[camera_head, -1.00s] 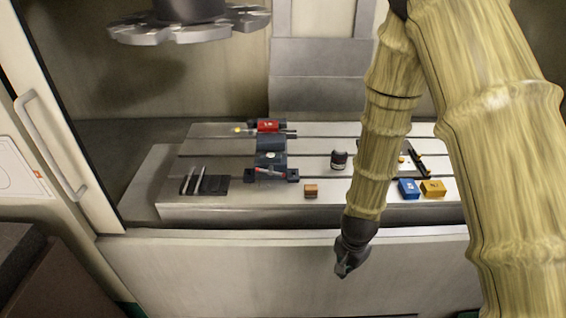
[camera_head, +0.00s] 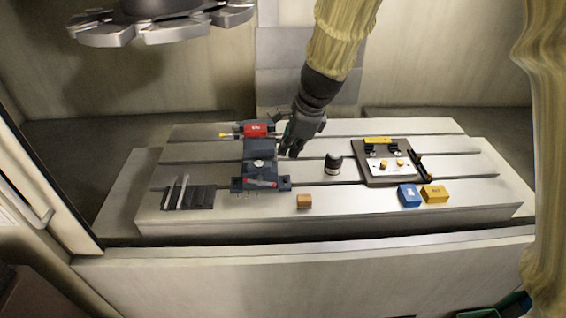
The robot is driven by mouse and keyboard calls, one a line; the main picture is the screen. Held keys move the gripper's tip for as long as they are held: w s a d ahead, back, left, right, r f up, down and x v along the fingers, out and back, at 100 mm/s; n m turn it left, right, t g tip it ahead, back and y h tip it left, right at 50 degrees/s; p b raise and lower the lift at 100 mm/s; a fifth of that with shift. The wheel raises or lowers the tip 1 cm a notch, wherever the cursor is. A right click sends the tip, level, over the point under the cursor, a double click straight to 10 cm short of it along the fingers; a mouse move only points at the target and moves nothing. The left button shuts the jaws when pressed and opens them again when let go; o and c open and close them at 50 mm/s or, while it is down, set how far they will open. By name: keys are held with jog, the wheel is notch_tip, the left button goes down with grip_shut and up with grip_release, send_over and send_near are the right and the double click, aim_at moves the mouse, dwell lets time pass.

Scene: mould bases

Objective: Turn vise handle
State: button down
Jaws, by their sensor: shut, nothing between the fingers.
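The vise (camera_head: 262,150) is a dark blue-grey body in the middle left of the slotted machine table. A red block (camera_head: 256,129) lies across its far end, with a yellow-tipped piece at its left. A small red and grey bar (camera_head: 262,184) lies across its near end. I cannot tell for sure which part is the handle. My gripper (camera_head: 291,151) is shut and empty, pointing down just right of the vise body. It hides part of the vise's far right side. I cannot tell whether it touches the vise.
A black cylinder (camera_head: 333,164) stands right of my gripper. A plate with clamps (camera_head: 385,178) lies farther right, with blue (camera_head: 408,195) and yellow (camera_head: 435,194) boxes in front. A small wooden block (camera_head: 304,201) sits near the front edge. Dark slotted parts (camera_head: 190,197) lie left. A tool carousel (camera_head: 160,25) hangs above.

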aim_at(273, 184)
jog(key=shift+p+x, duration=1.65)
jog(key=shift+x, duration=5.2)
jog(key=shift+f+y+b, duration=0.15)
jog(key=shift+y+b, duration=0.15)
jog(key=shift+d, duration=0.1)
